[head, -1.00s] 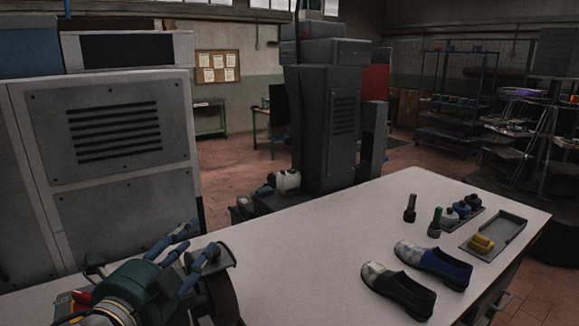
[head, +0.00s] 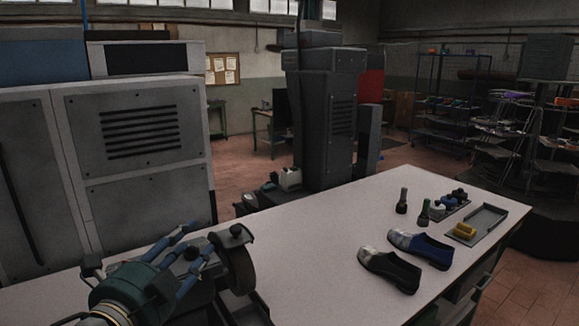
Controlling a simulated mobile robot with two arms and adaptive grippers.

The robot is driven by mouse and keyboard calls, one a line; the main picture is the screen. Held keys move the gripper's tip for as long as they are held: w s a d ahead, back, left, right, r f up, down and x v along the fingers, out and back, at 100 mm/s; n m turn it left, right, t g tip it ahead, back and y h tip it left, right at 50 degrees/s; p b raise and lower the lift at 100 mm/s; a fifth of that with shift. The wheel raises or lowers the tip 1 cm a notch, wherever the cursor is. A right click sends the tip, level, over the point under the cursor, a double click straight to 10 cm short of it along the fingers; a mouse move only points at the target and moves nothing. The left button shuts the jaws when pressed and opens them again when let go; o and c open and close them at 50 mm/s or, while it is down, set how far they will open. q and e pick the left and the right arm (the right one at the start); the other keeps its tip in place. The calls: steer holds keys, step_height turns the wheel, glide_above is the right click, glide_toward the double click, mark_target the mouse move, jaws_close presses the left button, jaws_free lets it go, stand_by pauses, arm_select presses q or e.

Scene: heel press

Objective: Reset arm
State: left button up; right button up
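My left gripper (head: 203,238) is at the lower left, above the left part of the white table (head: 300,245). Its blue fingers are spread apart, with nothing seen between them. A machine with a dark wheel (head: 238,268) stands right behind and beside the fingers; whether they touch it I cannot tell. My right gripper is out of view. Two shoes, one black with a grey toe (head: 391,270) and one blue with a grey toe (head: 421,248), lie side by side on the right half of the table, well away from my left gripper.
The table's middle is clear. A large grey cabinet (head: 140,140) stands behind at left.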

arm_select(q)
steer(key=s+f+n+g+y, duration=0.1)
steer(key=s+f+n+g, duration=0.3)
steer(key=f, duration=0.8)
steer(key=s+f+n+g+y, duration=0.15)
steer(key=s+f+n, duration=0.4)
steer(key=f, duration=0.55)
steer(key=s+a+f+n+g, duration=0.2)
steer(key=s+f+n+g, duration=0.6)
steer(key=s+f, duration=1.1)
steer(key=s+f+b, duration=0.3)
steer(key=f+b, duration=0.4)
steer(key=f, duration=2.5)
steer(key=s+a+f+g+b, duration=0.2)
steer(key=s+f+b, duration=0.3)
steer(key=s+f, duration=1.2)
step_height(320, 180, down, 3)
steer(key=shift+a+f+m+y, duration=0.1)
steer(key=shift+a+m+y, duration=0.25)
steer(key=shift+a, duration=0.25)
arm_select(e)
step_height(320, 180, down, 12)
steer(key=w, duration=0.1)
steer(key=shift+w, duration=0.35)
arm_select(q)
steer(key=shift+c, duration=0.5)
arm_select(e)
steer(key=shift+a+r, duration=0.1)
